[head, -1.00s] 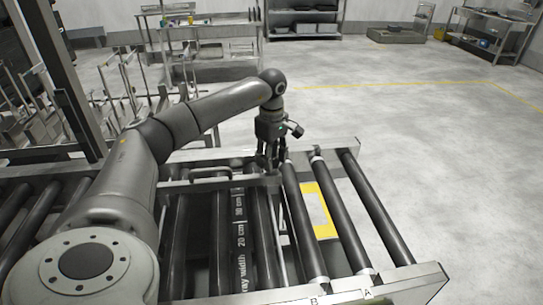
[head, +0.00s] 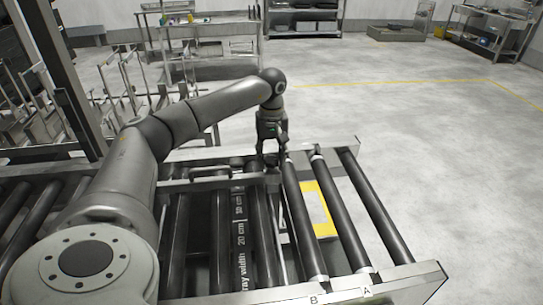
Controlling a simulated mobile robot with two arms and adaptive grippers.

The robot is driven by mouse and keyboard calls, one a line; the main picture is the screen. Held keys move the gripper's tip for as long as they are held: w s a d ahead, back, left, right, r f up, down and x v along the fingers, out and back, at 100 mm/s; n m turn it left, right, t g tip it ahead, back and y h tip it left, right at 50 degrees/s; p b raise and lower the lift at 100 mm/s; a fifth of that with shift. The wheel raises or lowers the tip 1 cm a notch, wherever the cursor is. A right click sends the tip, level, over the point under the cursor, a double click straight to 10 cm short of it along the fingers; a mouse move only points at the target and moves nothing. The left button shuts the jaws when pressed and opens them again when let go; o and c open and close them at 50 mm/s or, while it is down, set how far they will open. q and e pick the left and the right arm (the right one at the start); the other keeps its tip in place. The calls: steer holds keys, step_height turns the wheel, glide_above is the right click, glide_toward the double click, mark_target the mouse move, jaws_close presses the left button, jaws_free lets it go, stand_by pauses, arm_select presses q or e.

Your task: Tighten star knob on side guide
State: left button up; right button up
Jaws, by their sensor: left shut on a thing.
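My left gripper (head: 270,152) reaches down from the end of my left arm to the far side of the roller conveyor. It is shut at the right end of the side guide (head: 222,183), a pale metal bar across the rollers with a raised handle. The star knob is hidden between and behind the fingers, where they close on it. My right gripper is not in view.
Dark rollers (head: 370,205) run along the conveyor, with a width scale (head: 239,225) between them and a yellow-edged plate (head: 318,212) below. Metal racks (head: 303,20) stand at the back.

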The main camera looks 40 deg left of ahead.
mark_target(272, 160)
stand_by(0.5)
arm_select(q)
steer(key=o, duration=1)
step_height(272, 160, up, 12)
stand_by(0.5)
